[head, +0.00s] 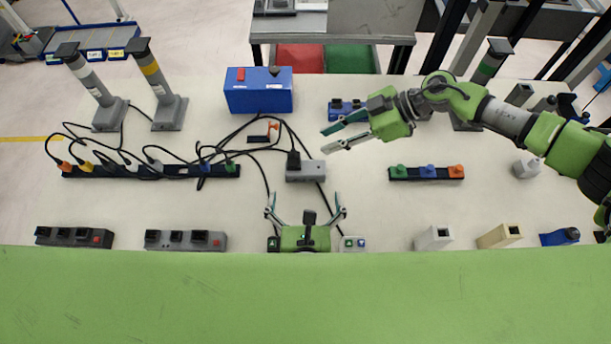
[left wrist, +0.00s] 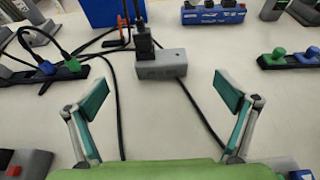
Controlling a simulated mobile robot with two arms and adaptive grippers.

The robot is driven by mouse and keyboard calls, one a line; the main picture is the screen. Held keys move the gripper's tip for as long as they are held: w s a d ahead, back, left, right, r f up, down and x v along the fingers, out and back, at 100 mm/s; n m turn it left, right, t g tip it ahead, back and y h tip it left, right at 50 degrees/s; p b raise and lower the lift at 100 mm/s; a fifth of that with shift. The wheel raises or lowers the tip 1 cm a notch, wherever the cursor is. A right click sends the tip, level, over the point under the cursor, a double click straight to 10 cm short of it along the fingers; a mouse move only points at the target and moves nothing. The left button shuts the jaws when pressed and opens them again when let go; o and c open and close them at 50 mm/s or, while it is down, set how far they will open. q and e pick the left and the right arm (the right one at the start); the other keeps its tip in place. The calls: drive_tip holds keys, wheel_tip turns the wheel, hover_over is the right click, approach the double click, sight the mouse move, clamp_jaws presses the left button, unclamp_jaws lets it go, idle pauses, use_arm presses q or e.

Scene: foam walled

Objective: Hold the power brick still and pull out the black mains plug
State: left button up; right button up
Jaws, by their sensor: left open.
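The grey power brick (head: 306,171) lies on the table near the middle, with the black mains plug (head: 293,160) standing upright in its left end. In the left wrist view the brick (left wrist: 162,66) lies ahead, beyond the fingertips, and the plug (left wrist: 144,42) is seated in it with a cable going up. My left gripper (head: 306,212) is open and empty, just in front of the brick, fingers apart on either side (left wrist: 162,95). My right gripper (head: 322,141) is open and empty, behind and to the right of the brick, pointing left.
Black cables run left from the brick to a power strip (head: 150,171) with coloured plugs. An orange-handled clamp (head: 270,132) and a blue box (head: 258,92) stand behind. A strip with coloured knobs (head: 426,173) lies right. More blocks line the front edge.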

sight(305, 162)
use_arm(q)
drive_tip(key=x, duration=1.1)
drive_tip(key=shift+w+f, duration=0.15)
drive_tip(key=shift+w, duration=0.15)
